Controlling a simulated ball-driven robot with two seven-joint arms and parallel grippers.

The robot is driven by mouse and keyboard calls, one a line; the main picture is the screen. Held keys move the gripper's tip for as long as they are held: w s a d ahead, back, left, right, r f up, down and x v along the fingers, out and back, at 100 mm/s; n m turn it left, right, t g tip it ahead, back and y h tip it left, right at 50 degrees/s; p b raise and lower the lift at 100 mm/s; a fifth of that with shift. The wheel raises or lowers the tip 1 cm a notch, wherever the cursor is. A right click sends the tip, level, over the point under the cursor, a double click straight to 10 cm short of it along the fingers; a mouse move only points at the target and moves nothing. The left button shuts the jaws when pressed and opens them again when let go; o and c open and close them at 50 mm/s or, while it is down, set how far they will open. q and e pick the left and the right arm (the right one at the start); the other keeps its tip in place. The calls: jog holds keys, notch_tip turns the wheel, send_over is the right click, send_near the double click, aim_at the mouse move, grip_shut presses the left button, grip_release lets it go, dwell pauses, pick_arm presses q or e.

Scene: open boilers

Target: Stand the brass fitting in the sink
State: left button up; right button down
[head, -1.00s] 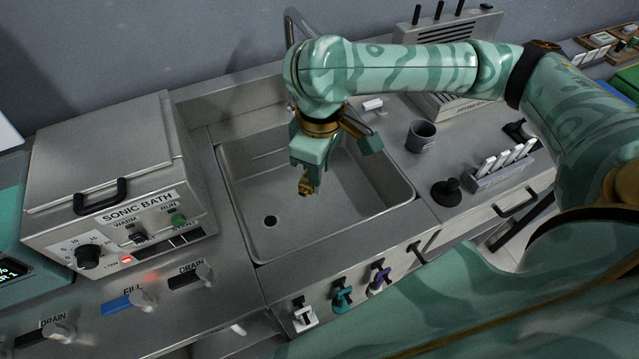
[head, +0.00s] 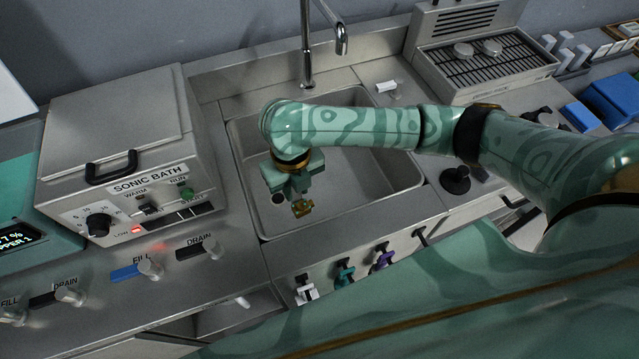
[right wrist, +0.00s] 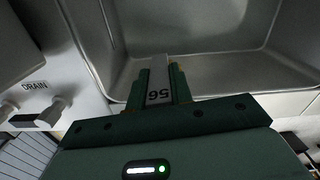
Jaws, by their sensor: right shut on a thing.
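The brass fitting (head: 302,208) is a small gold-coloured piece below the fingers of my right gripper (head: 297,193), which is shut on it. The gripper points down over the front left part of the steel sink (head: 385,192), near the drain hole (head: 278,198). I cannot tell whether the fitting touches the sink floor. In the right wrist view my right gripper (right wrist: 160,85) shows its two green fingers with a pale strip marked 56 between them; the fitting is not clear there. My left gripper is not in view.
A tap (head: 308,50) stands behind the sink. The sonic bath (head: 120,150) is close on the left. Coloured valves (head: 344,272) line the sink's front panel. A black knob-like object (head: 455,180) stands to the right. The sink's right side looks empty.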

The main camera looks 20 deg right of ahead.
jog(key=shift+s+a+f+n, duration=0.15)
jog(key=shift+f+n, duration=0.15)
jog(key=shift+n, duration=0.3)
jog(key=shift+w+a+f+n, duration=0.15)
jog(key=shift+f+n, duration=0.1)
jog(key=shift+n, duration=0.35)
jog(key=shift+d+f+n, duration=0.1)
jog(key=shift+f+n, duration=0.15)
jog(key=shift+n, duration=0.05)
jog(key=w+d+f+b, duration=0.2)
jog(key=d+f, duration=0.1)
jog(key=f, duration=0.1)
jog(key=w+d+f+b, duration=0.3)
jog(key=d+f, duration=0.1)
jog(key=w+d+f+b, duration=0.2)
jog(key=d+f+b, duration=0.1)
jog(key=d+f, duration=0.1)
jog(key=shift+w+d+f, duration=0.15)
jog(key=shift+d+f, duration=0.05)
jog(key=shift+f, duration=0.2)
jog(key=shift+w, duration=0.1)
